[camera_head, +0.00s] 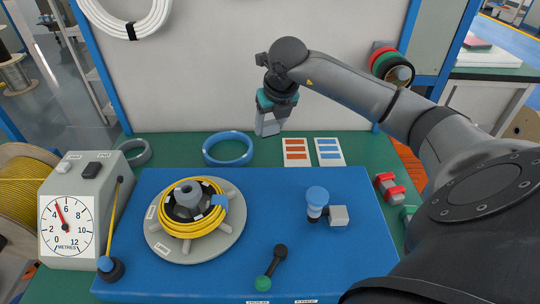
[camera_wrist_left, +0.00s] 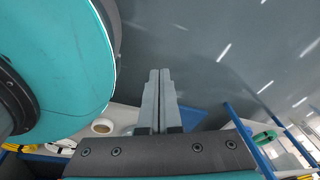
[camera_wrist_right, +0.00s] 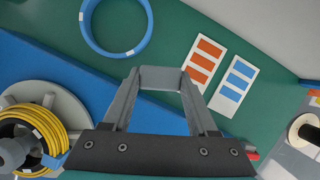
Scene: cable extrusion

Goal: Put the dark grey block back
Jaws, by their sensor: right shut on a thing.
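My right gripper (camera_head: 269,120) is raised over the back of the green table, in front of the pale panel. It also shows in the right wrist view (camera_wrist_right: 160,88), with its fingers apart and a plain grey block (camera_wrist_right: 160,77) held between their tips. This appears to be the dark grey block, though its face looks mid grey in this light. It hangs clear of the table. My left gripper (camera_wrist_left: 158,100) shows only in the left wrist view, with its two fingers together and nothing visible between them.
A blue ring (camera_head: 228,149) and cards with orange (camera_head: 296,152) and blue (camera_head: 329,152) bars lie at the back. The blue board (camera_head: 150,277) carries a yellow cable coil (camera_head: 190,226), a blue-capped post (camera_head: 317,199) and a lever (camera_head: 272,266). A metre gauge (camera_head: 67,226) stands left.

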